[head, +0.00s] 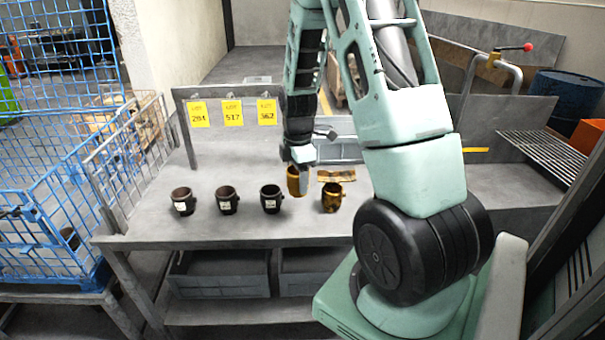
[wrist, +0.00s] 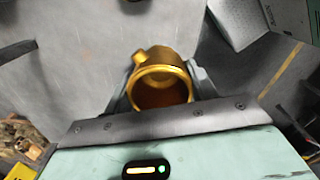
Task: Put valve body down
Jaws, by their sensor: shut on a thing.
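A brass-coloured valve body (wrist: 160,82) is between the fingers of my gripper (wrist: 160,95) in the wrist view, with its round open end facing the camera and a small stub at its upper left. In the head view my gripper (head: 303,172) is low over the grey table, shut on the same valve body (head: 293,181). Whether its underside touches the table is hard to tell. A second brass valve body (head: 332,197) stands on the table to the right and nearer. Three dark valve bodies with white labels (head: 183,201) (head: 227,200) (head: 271,198) stand in a row to the left.
The grey table (head: 300,225) is clear along its front. A flat brass-coloured piece (head: 337,175) and a grey bin (head: 338,150) lie behind. Yellow lot signs (head: 232,113) hang on the back panel. A blue wire cage (head: 50,220) is at the left, a wire rack (head: 545,150) at the right.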

